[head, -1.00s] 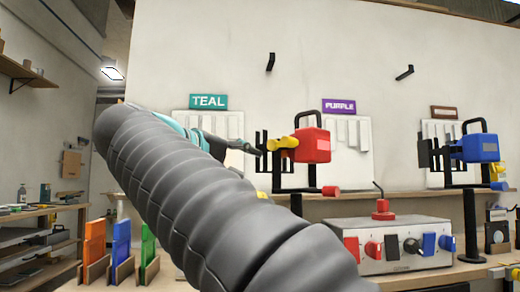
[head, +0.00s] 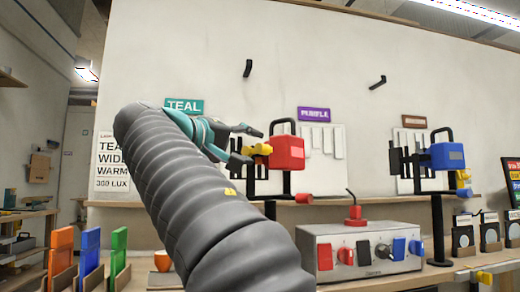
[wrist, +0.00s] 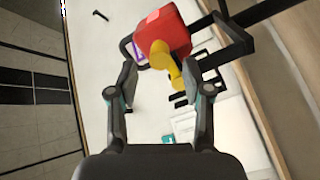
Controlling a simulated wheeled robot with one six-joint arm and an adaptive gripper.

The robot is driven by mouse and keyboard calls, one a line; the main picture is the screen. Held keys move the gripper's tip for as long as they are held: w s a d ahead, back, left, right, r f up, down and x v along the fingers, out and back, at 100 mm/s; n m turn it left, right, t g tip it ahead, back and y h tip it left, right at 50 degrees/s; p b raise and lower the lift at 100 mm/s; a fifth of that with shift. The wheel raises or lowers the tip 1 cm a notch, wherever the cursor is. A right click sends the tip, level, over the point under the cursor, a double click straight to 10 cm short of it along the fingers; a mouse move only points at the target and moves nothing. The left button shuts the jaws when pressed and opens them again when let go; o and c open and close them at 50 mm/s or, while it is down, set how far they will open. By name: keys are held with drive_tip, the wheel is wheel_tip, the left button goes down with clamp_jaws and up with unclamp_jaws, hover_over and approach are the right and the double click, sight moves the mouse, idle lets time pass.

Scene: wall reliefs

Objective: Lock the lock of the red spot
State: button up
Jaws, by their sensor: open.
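A red lock (head: 287,152) with a black shackle hangs on a black stand at the middle of the head view. A yellow knob-like piece (head: 259,149) sticks out from its left side. My gripper (head: 250,144) is open, its fingers pointing right towards the yellow piece. In the wrist view the red lock (wrist: 163,34) is at the top, and the yellow piece (wrist: 171,69) lies ahead between the fingertips of my open gripper (wrist: 159,77). Whether a finger touches it I cannot tell. My arm hides part of the stand's left side.
A blue lock (head: 440,156) is on a similar stand at right. Below is a grey control box (head: 362,256) with coloured switches and a red lever. Signs read TEAL (head: 184,106) and, less clearly, PURPLE (head: 314,114). Orange, blue and green panels (head: 90,255) stand at lower left.

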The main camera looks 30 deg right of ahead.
sight(258, 148)
drive_tip(key=shift+x, duration=2.2)
clamp_jaws()
